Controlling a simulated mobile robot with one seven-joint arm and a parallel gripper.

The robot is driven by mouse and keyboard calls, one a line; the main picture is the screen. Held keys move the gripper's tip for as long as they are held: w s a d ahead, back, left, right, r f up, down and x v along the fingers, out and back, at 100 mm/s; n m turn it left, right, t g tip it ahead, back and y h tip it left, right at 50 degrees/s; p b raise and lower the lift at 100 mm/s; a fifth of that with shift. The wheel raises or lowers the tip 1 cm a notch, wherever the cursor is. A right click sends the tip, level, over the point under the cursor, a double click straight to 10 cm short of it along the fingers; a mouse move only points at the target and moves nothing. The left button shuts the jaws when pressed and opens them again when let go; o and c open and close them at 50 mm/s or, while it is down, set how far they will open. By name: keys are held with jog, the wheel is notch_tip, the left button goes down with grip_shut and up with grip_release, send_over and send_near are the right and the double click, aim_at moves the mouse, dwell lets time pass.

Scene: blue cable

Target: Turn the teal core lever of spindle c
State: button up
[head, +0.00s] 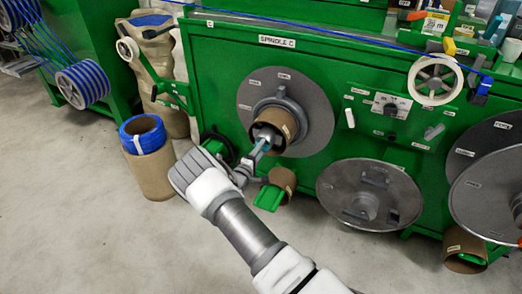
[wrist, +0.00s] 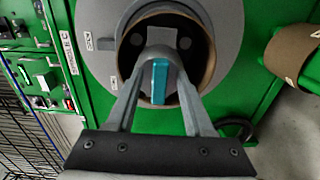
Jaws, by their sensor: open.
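The spindle c label (head: 277,41) is on the green machine above a round grey plate (head: 312,92). A brown cardboard core (head: 284,118) sits on the spindle at the plate's middle. The teal lever (head: 266,145) shows at the front of the core; in the wrist view the teal lever (wrist: 160,82) stands upright in the core's mouth. My gripper (head: 258,153) is in front of the spindle. In the wrist view my gripper (wrist: 161,92) is open, one finger on each side of the lever. I cannot tell whether the fingers touch it.
A second grey disc (head: 370,192) is on the right, with more discs at the right edge. A cardboard tube with a green part (head: 270,196) is below the spindle. A cardboard drum (head: 149,172) with blue cable stands left. The floor at lower left is clear.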

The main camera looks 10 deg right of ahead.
jog(key=p+v, duration=0.4)
jog(key=v, duration=1.3)
jog(key=shift+s+a, duration=0.15)
jog(key=shift+s, duration=0.05)
jog(key=shift+r, duration=0.1)
jog(key=s+d+r+m+g+h, duration=0.3)
jog(key=d+r+m+g, duration=0.45)
jog(key=r, duration=0.65)
jog(key=s+d+r+m+g+y, duration=0.3)
jog(key=s+d+r+g+y, duration=0.3)
jog(key=s+r, duration=0.5)
jog(key=s+a+r+t+y, duration=0.2)
jog(key=s+r+y, duration=0.2)
jog(key=s+r, duration=0.3)
jog(key=s+a+r+t+y, duration=0.1)
jog(key=s+r+t+y, duration=0.3)
jog(key=s, duration=0.6)
notch_tip(320, 180, up, 20)
jog(key=g+p, duration=0.1)
jog(key=p, duration=1.8)
jog(key=shift+w+f, duration=0.2)
